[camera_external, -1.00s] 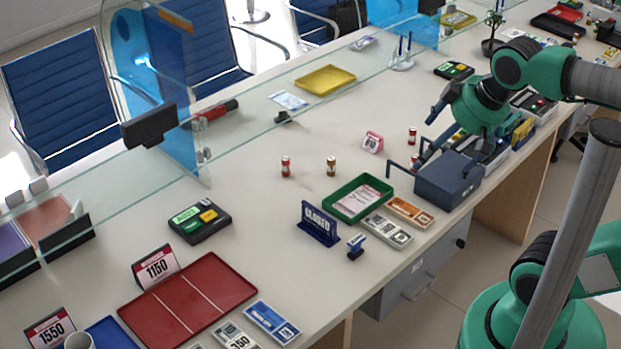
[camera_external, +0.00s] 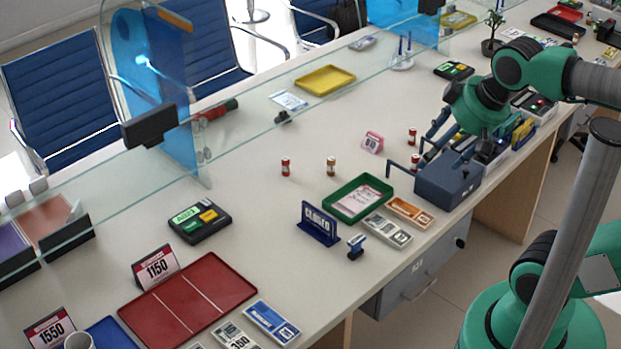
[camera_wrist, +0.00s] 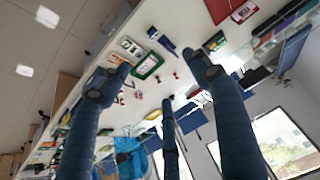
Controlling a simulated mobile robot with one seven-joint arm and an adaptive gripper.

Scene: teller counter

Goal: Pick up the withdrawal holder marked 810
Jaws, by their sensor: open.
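A small pink holder (camera_external: 372,143) with a white face stands on the counter, left of my gripper; its number is too small to read surely. Two larger red-and-white number holders, 1150 (camera_external: 156,266) and 1550 (camera_external: 50,329), stand at the lower left. My gripper (camera_external: 434,134) is open above the counter, near the blue-grey box, and clearly apart from the pink holder.
The blue-grey box (camera_external: 445,185) with a bar handle stands under my gripper. Small red-capped bottles (camera_external: 285,166) stand around the pink holder. A glass screen (camera_external: 260,125) runs along the counter behind.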

